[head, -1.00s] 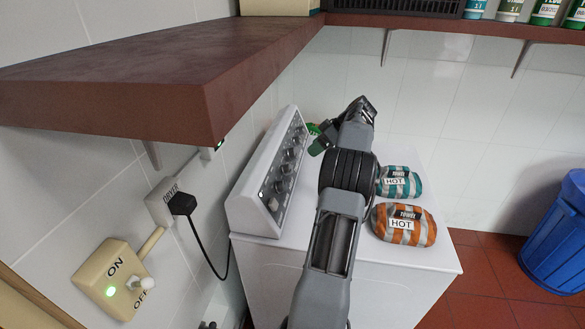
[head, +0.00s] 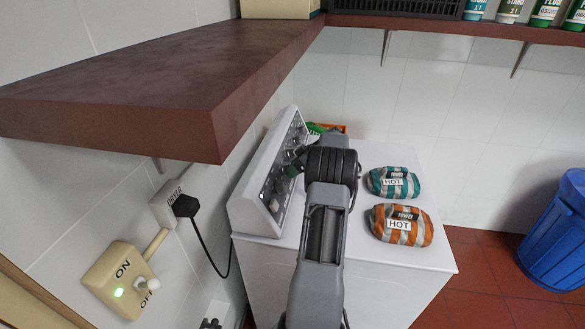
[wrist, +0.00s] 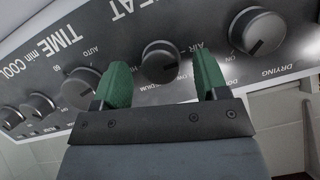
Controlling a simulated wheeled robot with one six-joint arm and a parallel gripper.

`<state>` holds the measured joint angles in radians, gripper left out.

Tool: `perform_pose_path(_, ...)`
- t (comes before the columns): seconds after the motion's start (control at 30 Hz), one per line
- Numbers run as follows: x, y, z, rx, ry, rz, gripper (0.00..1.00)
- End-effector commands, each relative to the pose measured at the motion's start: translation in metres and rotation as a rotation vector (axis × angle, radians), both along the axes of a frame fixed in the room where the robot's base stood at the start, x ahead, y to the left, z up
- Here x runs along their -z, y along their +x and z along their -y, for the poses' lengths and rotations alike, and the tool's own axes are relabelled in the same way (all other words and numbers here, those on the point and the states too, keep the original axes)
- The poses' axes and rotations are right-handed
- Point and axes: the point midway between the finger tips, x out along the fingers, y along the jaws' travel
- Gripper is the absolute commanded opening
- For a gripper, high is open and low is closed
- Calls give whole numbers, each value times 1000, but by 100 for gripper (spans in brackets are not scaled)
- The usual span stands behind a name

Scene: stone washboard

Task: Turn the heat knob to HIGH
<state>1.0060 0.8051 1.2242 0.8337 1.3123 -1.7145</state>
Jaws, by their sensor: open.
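The white dryer's control panel (head: 262,196) slopes up at the left back of its top and carries a row of knobs. In the wrist view the panel appears inverted, and the heat knob (wrist: 163,61), a round grey dial by the HEAT lettering, lies between and beyond my fingertips. Its dark pointer mark faces down-right; the printing around it is partly hidden, so its setting is unclear. My gripper (wrist: 162,80) is open, with one green finger on each side of the knob in this view. Contact cannot be told. In the head view my gripper (head: 292,163) is at the panel, partly hidden by my arm.
A teal towel roll (head: 394,182) and an orange one (head: 402,225), both labelled HOT, lie on the dryer top (head: 375,254). A brown shelf (head: 150,85) overhangs at left. Timer knobs (wrist: 80,88) and a drying knob (wrist: 257,32) flank the heat knob.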

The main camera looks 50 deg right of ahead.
Motion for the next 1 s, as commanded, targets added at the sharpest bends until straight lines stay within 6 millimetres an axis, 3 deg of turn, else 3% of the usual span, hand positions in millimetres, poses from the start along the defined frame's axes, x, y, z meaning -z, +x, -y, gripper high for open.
perform_pose_path(0.43, 5, 4, -4, -1, 0, -1, 67)
perform_pose_path(0.93, 5, 4, -4, -1, 0, -1, 19)
perform_pose_path(1.0, 5, 4, -6, -1, 1, -2, 18)
